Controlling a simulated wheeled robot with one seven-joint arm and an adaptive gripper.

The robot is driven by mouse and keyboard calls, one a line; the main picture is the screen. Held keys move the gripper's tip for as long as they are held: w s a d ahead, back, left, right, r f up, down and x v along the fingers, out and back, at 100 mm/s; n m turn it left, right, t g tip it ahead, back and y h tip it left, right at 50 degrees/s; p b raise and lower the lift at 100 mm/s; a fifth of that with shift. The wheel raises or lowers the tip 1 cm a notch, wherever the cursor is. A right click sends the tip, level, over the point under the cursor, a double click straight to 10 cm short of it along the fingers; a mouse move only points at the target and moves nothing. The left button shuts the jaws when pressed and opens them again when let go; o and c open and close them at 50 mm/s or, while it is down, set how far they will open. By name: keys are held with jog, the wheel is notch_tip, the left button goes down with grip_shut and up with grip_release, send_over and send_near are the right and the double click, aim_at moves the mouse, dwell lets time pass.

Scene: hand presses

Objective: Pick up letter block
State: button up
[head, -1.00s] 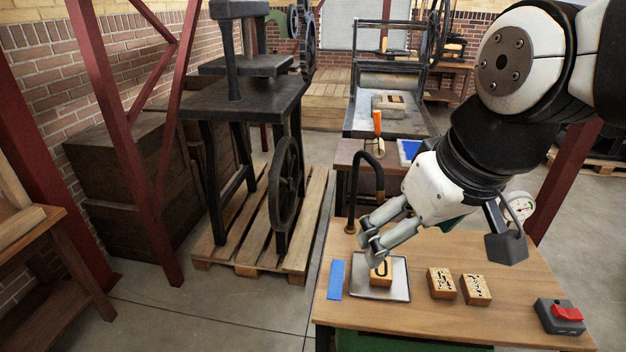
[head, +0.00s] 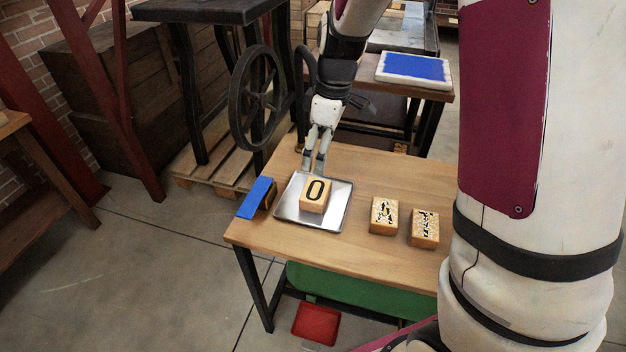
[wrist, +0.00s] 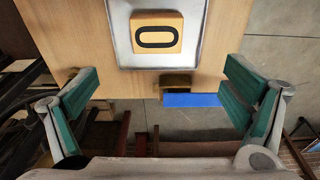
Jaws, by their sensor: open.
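The letter block (head: 315,195) is a tan wooden cube with a black O-shaped character on top. It sits upright on a shallow metal tray (head: 338,212), and shows in the wrist view (wrist: 157,47) at the top middle. My gripper (head: 314,168) is just behind the block in the head view, at the tray's far edge, apart from the block. In the wrist view its green-padded fingers (wrist: 165,95) are wide apart with nothing held between them. Two patterned blocks, a left one (head: 384,215) and a right one (head: 424,228), lie right of the tray.
A blue strip (head: 256,198) with a wooden piece (head: 270,196) beside it is at the table's left edge. The wooden table (head: 340,255) is clear in front of the tray. A red tray (head: 316,323) is on the floor. A press wheel (head: 256,98) stands behind left.

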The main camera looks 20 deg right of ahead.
jog(key=f, duration=0.1)
send_over(316, 190)
jog(key=f, duration=0.4)
jog(key=f+b, duration=0.1)
jog(key=f, duration=0.1)
jog(key=shift+s+d+f, duration=0.1)
jog(key=shift+s+f, duration=0.25)
jog(key=shift+f, duration=0.05)
jog(key=shift+w+f+b, duration=0.2)
jog(key=shift+f, duration=1.45)
jog(key=shift+w+f+b, duration=0.15)
jog(key=shift+f+b, duration=0.05)
jog(key=shift+f, duration=1.4)
jog(key=c, duration=1.4)
jog(key=shift+r, duration=0.1)
